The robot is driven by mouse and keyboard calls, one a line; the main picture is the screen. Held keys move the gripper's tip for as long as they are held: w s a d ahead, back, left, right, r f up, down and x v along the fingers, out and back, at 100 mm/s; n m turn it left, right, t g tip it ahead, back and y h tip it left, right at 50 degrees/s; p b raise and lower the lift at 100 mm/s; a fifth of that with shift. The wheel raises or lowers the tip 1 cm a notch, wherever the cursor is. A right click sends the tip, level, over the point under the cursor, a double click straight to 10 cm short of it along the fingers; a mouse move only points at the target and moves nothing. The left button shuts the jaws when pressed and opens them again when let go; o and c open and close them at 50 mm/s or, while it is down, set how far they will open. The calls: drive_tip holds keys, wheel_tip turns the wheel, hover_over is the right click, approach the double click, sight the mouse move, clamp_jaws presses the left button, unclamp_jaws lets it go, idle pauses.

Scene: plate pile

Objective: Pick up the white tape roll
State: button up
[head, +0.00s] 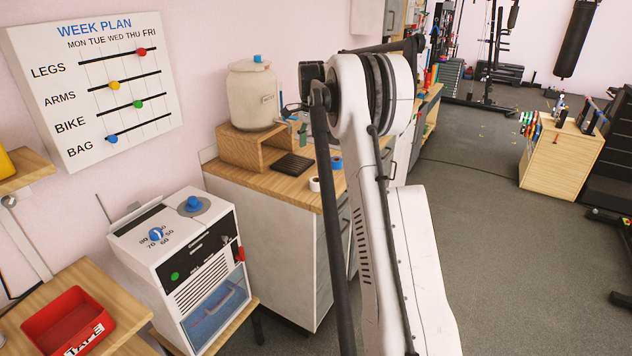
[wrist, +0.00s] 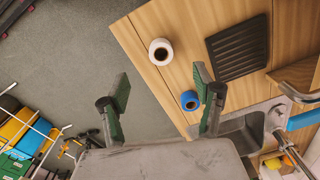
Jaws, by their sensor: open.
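The white tape roll (wrist: 167,60) stands on the wooden counter near its edge in the wrist view, with its hole facing the camera. It also shows at the counter's front edge in the head view (head: 314,185). My gripper (wrist: 162,88) is open and empty. In the wrist view, the roll appears just beyond the gap between its green-padded fingertips, apart from both. In the head view the gripper is largely hidden behind my arm, above the counter.
A blue tape roll (wrist: 184,97) sits near the right finger. A black ribbed mat (wrist: 238,48) lies farther right. A sink (wrist: 246,128) with a tap is set in the counter. In the head view, a large jar (head: 253,95) stands on a wooden riser (head: 243,155).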

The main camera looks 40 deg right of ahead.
sight(317, 179)
drive_tip(key=f, duration=0.3)
drive_tip(key=d+f, duration=0.1)
drive_tip(key=f, duration=0.5)
drive_tip(key=shift+d+f+p, duration=0.3)
drive_tip(key=shift+d+f, duration=0.1)
drive_tip(key=shift+w+d+f+p, duration=0.1)
drive_tip(key=shift+d+f+p, duration=0.1)
drive_tip(key=shift+f, duration=1.1)
drive_tip(key=shift+d+f+p, duration=0.1)
drive_tip(key=shift+f+p, duration=0.1)
drive_tip(key=shift+f, duration=1.1)
drive_tip(key=c, duration=1.2)
drive_tip(key=shift+c, duration=0.2)
drive_tip(key=shift+r, duration=0.1)
